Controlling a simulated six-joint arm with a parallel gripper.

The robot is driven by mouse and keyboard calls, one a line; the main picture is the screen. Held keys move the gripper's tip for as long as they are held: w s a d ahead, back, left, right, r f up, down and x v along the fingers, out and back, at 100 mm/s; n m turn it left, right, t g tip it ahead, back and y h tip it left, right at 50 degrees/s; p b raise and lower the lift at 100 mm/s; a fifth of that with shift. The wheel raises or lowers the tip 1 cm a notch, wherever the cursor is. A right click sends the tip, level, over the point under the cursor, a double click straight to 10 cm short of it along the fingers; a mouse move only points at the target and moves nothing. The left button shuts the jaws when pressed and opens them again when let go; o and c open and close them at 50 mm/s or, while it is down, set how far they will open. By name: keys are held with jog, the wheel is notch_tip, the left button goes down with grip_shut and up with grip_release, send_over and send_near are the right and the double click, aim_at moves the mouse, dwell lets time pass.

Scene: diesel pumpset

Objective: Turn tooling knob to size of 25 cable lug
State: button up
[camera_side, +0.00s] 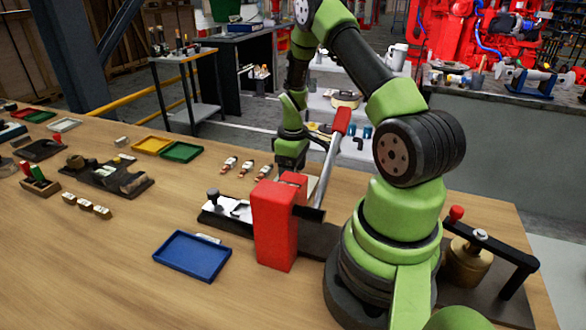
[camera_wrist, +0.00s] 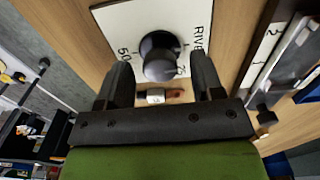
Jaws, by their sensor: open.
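In the wrist view, the dark round tooling knob (camera_wrist: 160,56) sits on a white dial plate (camera_wrist: 110,20). The plate has a "50" at lower left, a partly covered number at lower right and letters reading "RIVE". My gripper (camera_wrist: 162,68) is open, with one black finger on each side of the knob in the picture. I cannot tell whether the fingers touch it. A small cable lug (camera_wrist: 160,96) with a copper end shows below the knob, between the fingers. In the side view my gripper (camera_side: 290,165) is low behind the red press; the knob is hidden there.
The red press block (camera_side: 274,225) with a red-handled lever (camera_side: 342,122) stands close by my gripper. Several lugs (camera_side: 247,167) lie to its left. A blue tray (camera_side: 192,256) is in front; yellow (camera_side: 152,145) and green (camera_side: 182,152) trays are farther back.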

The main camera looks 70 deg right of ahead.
jog(key=c, duration=0.9)
jog(key=shift+c, duration=0.2)
jog(key=shift+m, duration=0.4)
jog(key=m, duration=0.5)
jog(key=shift+m, duration=0.3)
jog(key=m, duration=0.5)
jog(key=shift+m, duration=0.3)
jog(key=o, duration=0.9)
jog(key=shift+o, duration=0.2)
